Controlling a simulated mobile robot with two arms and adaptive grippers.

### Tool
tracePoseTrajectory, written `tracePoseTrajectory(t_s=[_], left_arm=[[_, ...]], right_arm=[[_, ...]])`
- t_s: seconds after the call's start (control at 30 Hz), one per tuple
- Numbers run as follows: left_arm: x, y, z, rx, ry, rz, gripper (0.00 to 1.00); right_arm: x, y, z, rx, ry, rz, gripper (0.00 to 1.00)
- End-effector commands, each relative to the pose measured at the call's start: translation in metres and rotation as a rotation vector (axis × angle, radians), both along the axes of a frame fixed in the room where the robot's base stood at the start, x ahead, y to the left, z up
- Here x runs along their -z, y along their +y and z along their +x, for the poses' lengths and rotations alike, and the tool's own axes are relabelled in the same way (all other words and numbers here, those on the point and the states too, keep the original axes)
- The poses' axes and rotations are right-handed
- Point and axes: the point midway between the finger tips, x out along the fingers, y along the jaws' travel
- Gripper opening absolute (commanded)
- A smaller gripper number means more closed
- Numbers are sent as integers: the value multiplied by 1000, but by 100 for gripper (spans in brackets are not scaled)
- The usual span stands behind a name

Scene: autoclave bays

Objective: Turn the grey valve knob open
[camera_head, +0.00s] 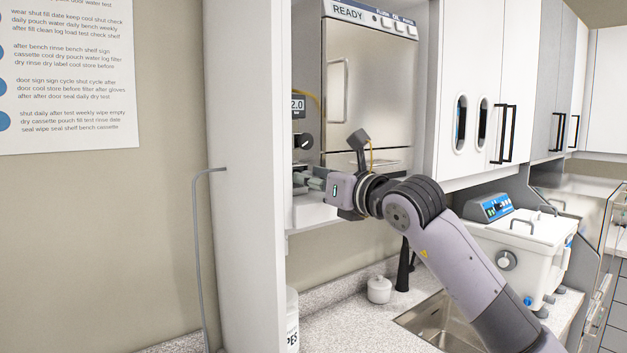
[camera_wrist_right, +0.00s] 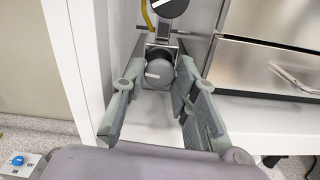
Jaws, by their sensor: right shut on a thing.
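The grey valve knob (camera_wrist_right: 158,74) is a round grey cap with a white pointer mark, on a metal mount in the narrow space beside the autoclave. In the wrist view the mark lies nearly crosswise. My right gripper (camera_head: 303,182) reaches into the bay from the right, low beside the autoclave. In the wrist view its fingers (camera_wrist_right: 160,78) stand on both sides of the grey knob and are shut on it. In the head view the fingers and the bay wall hide the knob. My left gripper is in neither view.
A darker knob (camera_head: 306,141) with a white mark sits just above, under a small display (camera_head: 298,106). The steel autoclave (camera_head: 370,90) stands close on the right, the white side panel (camera_head: 245,200) close on the left. Below are a counter and a sink (camera_head: 440,320).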

Motion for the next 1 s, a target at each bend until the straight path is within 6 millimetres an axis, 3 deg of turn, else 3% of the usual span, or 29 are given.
tracePoseTrajectory(t_s=[0.2, 0.5, 0.8, 0.83, 1.0], left_arm=[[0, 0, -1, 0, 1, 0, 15], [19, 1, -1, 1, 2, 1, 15], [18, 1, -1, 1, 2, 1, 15], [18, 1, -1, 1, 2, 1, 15], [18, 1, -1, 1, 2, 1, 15]], right_arm=[[0, 0, 0, 1, 0, 0, 0], [2, -1, 0, 1, -70, -95, 0], [-1, 0, 0, 1, -79, -107, 0], [-1, 0, 0, 1, -79, -107, 29], [-1, 0, 0, 0, -78, -106, 40]])
